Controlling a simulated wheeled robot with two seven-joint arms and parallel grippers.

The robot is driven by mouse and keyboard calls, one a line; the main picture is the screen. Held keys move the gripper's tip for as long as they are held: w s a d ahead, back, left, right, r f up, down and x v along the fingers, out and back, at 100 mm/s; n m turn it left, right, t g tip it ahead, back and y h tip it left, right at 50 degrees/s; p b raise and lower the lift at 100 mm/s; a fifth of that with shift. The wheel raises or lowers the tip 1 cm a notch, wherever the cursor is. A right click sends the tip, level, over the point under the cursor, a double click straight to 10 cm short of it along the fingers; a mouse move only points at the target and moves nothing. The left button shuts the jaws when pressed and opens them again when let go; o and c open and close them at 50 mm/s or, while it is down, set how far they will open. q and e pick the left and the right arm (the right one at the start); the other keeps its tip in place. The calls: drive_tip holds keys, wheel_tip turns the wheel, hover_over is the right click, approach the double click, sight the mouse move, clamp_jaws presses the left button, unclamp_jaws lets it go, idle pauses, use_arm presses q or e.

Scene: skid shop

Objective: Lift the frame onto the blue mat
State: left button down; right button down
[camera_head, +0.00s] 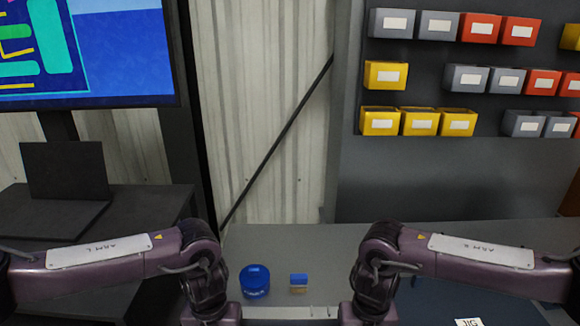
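A dark blue flat surface (436,308), which may be the blue mat, shows in part at the lower right of the bench, beneath my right arm. My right arm covers much of it and the picture's lower edge cuts it off. I cannot make out the frame in this view. Both my arms reach in from the sides and bend down at the wrists near the bottom edge. Both grippers are below the picture, so their fingers are hidden.
On the grey bench (300,250) stand a round blue container (255,281) and a small blue-and-tan object (299,281), between my wrists. A white "JIG" label (468,322) lies lower right. Bins (420,122) hang behind. A dark laptop (66,172) sits left.

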drive_tip(key=c, duration=1.2)
unclamp_jaws()
drive_tip(key=shift+o, duration=0.4)
use_arm(q)
drive_tip(key=c, duration=1.2)
unclamp_jaws()
drive_tip(key=shift+c, duration=0.2)
drive_tip(key=shift+o, duration=0.4)
drive_tip(key=shift+o, duration=0.2)
drive_tip(key=shift+s, duration=0.1)
